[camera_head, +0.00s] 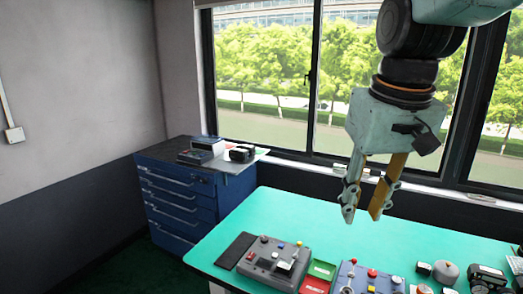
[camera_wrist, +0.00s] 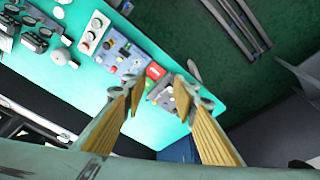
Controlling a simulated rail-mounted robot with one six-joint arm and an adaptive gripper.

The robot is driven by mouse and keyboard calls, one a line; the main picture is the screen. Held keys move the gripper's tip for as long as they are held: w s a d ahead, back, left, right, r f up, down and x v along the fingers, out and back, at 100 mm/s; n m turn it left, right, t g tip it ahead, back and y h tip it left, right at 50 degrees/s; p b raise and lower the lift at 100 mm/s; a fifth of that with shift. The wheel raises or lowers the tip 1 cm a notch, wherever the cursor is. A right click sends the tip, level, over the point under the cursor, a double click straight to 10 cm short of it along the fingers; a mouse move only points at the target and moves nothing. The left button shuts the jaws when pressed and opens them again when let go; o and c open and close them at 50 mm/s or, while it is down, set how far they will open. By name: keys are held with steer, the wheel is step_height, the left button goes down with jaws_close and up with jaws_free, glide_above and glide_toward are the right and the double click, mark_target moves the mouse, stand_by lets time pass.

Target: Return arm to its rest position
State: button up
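My gripper (camera_head: 361,212) hangs from my arm above the back part of the green-topped table (camera_head: 313,218) in the head view, pointing down. Its yellow-padded fingers stand apart with nothing between them, so it is open and empty. In the wrist view, my gripper (camera_wrist: 158,86) also shows its two fingers spread, with the table top (camera_wrist: 95,75) beyond and below them. No finger touches anything on the table.
A grey control box (camera_head: 272,262) on a dark mat, a red-and-green tray (camera_head: 319,273) and a blue panel (camera_head: 365,278) stand along the table's front. Several devices (camera_head: 445,272) crowd the right. A blue drawer cabinet (camera_head: 185,200) stands left; a window (camera_head: 265,70) lies behind.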

steer(key=s+f+m+t, duration=0.1)
steer(key=s+f, duration=0.1)
steer(key=s, duration=1.9)
steer(key=shift+s+d+f, duration=0.2)
steer(key=shift+d+f, duration=0.2)
